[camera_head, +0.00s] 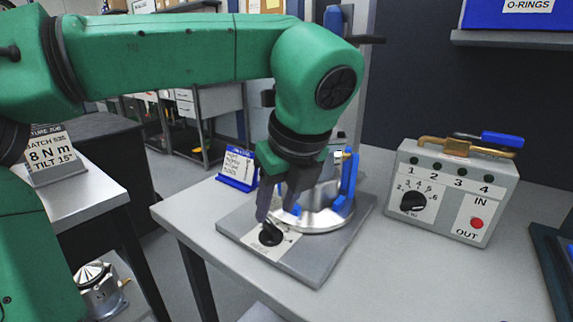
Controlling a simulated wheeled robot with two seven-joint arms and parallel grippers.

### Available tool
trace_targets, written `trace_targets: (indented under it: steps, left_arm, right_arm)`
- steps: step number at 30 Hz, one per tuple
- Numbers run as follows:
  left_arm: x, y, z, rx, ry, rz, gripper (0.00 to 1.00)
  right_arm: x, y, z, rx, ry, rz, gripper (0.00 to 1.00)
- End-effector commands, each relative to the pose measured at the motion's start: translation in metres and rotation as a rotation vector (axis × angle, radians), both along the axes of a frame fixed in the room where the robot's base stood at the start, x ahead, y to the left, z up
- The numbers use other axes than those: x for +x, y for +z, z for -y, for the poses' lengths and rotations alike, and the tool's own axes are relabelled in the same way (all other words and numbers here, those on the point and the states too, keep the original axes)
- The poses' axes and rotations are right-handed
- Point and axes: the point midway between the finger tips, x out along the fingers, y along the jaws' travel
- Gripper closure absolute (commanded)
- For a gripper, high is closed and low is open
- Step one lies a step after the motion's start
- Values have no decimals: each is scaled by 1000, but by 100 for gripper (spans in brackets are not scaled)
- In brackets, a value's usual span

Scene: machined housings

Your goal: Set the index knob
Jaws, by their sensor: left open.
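A black round knob (270,236) sits on a pale label plate near the front corner of a grey fixture plate (315,268). My left gripper (277,212) points down just above this knob, its dark fingers apart with nothing seen between them. I cannot tell whether a fingertip touches the knob. A silver round housing (318,213) stands behind the gripper, partly hidden by it, with blue clamps (347,182) beside it. Another black knob (413,201), with a dial numbered about 2 to 6, is on the grey control box (445,222) at the right. My right gripper is out of view.
The control box carries a red button (477,223), several dark round lamps and a brass-and-blue handled tool (480,143) on top. A blue card stand (238,170) is behind the fixture. A side table holds a job sign (52,153).

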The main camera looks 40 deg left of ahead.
Motion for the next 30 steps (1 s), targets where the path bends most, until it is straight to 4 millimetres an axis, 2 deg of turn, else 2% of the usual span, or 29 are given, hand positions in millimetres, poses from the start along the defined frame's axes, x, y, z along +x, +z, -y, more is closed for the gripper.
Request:
trace_targets:
  steps: [1, 6, 10, 14, 27, 30]
  left_arm:
    - [-2, 16, 5, -3, -1, 2, 54]
    - [-8, 63, 23, -3, 0, 0, 54]
    - [-12, 84, 31, -3, -1, -1, 54]
    - [-14, 90, 35, -2, 1, -1, 54]
    - [-14, 89, 35, -1, 1, 0, 54]
    - [-14, 99, 35, -1, 1, 0, 54]
  right_arm:
    - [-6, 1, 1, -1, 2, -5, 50]
    - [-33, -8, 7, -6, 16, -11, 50]
    - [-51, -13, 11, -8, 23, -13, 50]
    - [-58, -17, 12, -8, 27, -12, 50]
    - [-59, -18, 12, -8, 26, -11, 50]
    - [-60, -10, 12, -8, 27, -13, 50]
